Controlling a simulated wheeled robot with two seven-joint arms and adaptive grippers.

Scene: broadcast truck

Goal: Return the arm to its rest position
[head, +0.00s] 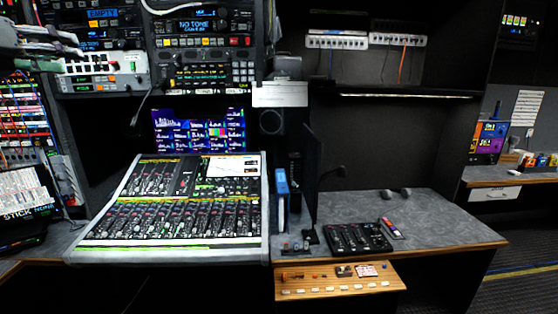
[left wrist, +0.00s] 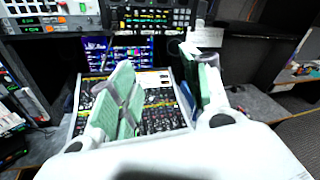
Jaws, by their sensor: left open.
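My left gripper (head: 48,47) is at the upper left of the head view, in front of the equipment rack, and part of its arm is cut off by the frame's left edge. In the left wrist view the left gripper (left wrist: 160,78) shows two pale fingers with green pads, spread apart. Nothing is between the pads; the mixing console (left wrist: 150,110) shows behind them. My right gripper is not in either view.
The mixing console (head: 180,205) sits on the desk, below rack units (head: 205,45). A blue binder (head: 282,195) and a thin upright monitor (head: 312,180) stand right of it. A black button panel (head: 358,238) lies on the grey desk (head: 440,225), which has clear room at right.

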